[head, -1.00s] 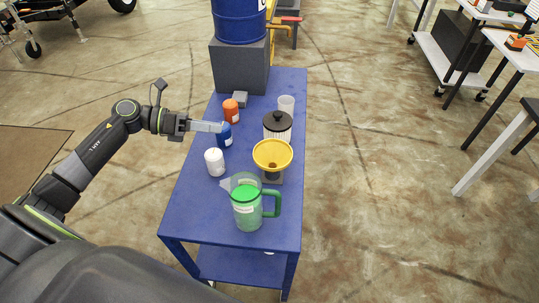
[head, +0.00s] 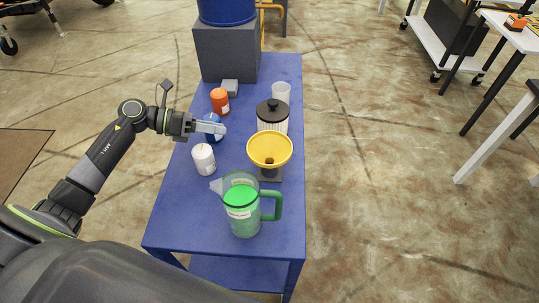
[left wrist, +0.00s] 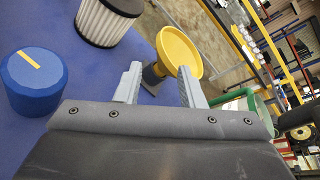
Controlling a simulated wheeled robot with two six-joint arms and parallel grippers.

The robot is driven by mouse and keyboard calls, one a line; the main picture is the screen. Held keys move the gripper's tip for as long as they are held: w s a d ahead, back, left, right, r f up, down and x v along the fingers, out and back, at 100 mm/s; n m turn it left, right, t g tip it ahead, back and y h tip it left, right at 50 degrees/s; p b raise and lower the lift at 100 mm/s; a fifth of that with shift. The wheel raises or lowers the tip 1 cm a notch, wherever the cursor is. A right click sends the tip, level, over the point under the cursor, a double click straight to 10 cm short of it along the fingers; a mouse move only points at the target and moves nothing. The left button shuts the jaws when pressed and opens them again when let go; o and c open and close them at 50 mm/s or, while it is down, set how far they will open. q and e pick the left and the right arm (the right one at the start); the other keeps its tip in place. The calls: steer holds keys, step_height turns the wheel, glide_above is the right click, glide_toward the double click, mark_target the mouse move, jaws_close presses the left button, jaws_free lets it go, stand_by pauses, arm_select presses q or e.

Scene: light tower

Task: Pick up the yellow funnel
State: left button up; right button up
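The yellow funnel (head: 270,150) sits upright on a small dark stand (head: 270,174) near the right edge of the blue table. It also shows in the left wrist view (left wrist: 180,50), beyond my fingertips. The funnel is apart from the fingers. My right gripper is not in view.
The blue table (head: 215,220) holds a green pitcher (head: 243,205) in front of the funnel and a black-lidded filter (head: 272,115) behind it. A blue drum (head: 228,12) rises behind.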

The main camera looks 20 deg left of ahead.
arm_select(q)
steer(key=p, duration=0.2)
glide_toward(272, 138)
steer(key=w+d, duration=0.2)
steer(key=d, duration=0.1)
steer(key=d+f+p, duration=0.2)
steer(key=shift+w+d, duration=0.35)
steer(key=shift+d, duration=0.05)
steer(key=shift+w+d+f, duration=0.25)
steer(key=shift+d, duration=0.15)
jaws_close()
